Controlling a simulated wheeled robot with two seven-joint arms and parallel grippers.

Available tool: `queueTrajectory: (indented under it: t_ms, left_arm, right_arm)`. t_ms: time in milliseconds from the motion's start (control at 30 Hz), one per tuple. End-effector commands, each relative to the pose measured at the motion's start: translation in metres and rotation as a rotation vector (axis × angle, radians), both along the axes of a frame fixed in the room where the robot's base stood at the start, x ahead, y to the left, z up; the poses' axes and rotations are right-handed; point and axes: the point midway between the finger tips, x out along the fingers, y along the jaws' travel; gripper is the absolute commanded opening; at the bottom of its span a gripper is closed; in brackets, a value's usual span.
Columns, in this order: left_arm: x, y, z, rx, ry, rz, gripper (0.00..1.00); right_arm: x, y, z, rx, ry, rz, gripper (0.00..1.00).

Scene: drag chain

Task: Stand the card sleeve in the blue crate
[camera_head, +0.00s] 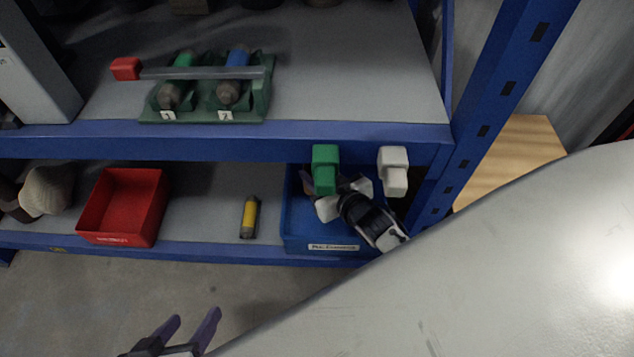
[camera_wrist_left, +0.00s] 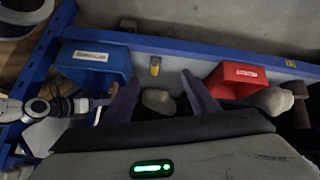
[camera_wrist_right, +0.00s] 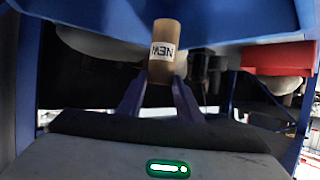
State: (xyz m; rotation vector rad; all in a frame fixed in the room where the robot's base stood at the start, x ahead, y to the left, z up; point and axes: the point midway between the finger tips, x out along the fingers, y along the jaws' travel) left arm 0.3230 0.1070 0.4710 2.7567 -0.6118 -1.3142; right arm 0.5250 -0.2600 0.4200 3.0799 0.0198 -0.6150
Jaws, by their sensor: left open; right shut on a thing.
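The card sleeve (camera_wrist_right: 162,52) is a brown tube with a white label reading NEW, seen upside down in the right wrist view. My right gripper (camera_wrist_right: 157,82) is shut on its near end. The blue crate (camera_head: 292,228) stands at the right end of the lower shelf, and its wall (camera_wrist_right: 225,22) shows behind the sleeve. My right wrist is over the crate in the head view and hides part of its inside. I cannot tell whether the sleeve touches the crate. My left gripper (camera_head: 195,317) is open and empty in front of the shelf.
A red crate (camera_head: 150,238) and a yellow cylinder (camera_head: 250,218) are on the lower shelf. Green (camera_head: 325,165) and white (camera_head: 393,168) blocks are close above the blue crate. The upper shelf holds a green rack (camera_head: 200,115). A blue post (camera_head: 485,120) stands right of the crate.

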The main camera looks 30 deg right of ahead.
Motion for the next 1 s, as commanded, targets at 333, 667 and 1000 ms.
queueTrajectory:
  t_ms: [333, 667, 1000]
  left_arm:
    - [0.007, -0.018, 0.009, -0.080, -0.047, -0.026, 0.54]
    - [0.011, -0.030, 0.025, -0.165, -0.108, -0.027, 0.54]
    - [0.011, -0.031, 0.030, -0.176, -0.115, -0.026, 0.54]
  right_arm:
    - [0.000, 0.000, -0.058, 0.001, 0.000, -0.001, 0.01]
    - [0.000, 0.000, -0.095, 0.001, 0.000, 0.000, 0.01]
    - [0.000, 0.000, -0.097, 0.001, 0.000, 0.000, 0.01]
